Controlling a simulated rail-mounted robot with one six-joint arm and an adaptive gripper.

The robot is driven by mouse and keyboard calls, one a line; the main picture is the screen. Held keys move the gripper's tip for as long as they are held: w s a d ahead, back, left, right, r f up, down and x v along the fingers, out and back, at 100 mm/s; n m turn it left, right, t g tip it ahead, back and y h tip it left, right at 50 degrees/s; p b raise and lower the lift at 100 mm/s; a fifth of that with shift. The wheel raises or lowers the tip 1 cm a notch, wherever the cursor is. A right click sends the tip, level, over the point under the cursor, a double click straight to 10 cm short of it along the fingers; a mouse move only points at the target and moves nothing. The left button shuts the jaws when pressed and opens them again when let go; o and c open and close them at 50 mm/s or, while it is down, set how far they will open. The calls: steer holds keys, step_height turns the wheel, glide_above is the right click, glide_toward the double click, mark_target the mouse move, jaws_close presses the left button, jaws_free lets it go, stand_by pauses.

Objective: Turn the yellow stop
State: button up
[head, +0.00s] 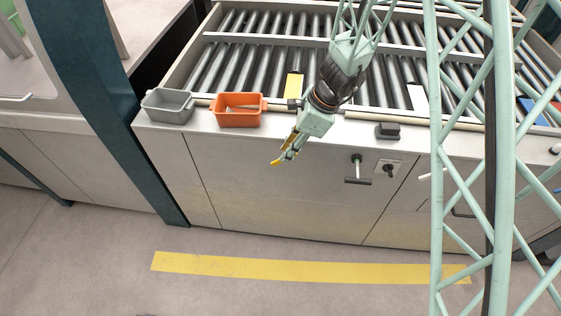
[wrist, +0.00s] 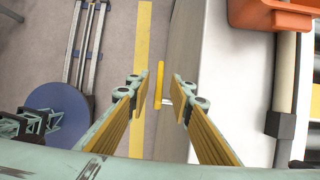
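The yellow stop is a slim yellow bar (wrist: 159,86) in the wrist view, on a short pale stem beside the grey cabinet front. In the head view a yellow end (head: 277,162) shows at my fingertips; it seems to be the stop, though the yellow finger pads make this hard to tell. My gripper (head: 286,154) points down and left in front of the cabinet. In the wrist view my gripper (wrist: 159,88) is open, with the bar between its two fingers in the picture. A gap shows on both sides; I cannot tell the depth between them.
An orange bin (head: 238,120) and a grey bin (head: 168,116) stand on the cabinet ledge left of my arm. A black T-handle (head: 358,181) and a switch (head: 389,171) stick out to the right. The floor in front is clear, with a yellow stripe (head: 300,271).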

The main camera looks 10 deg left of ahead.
steer(key=shift+b+x, duration=0.55)
steer(key=shift+x, duration=2.5)
jaws_close()
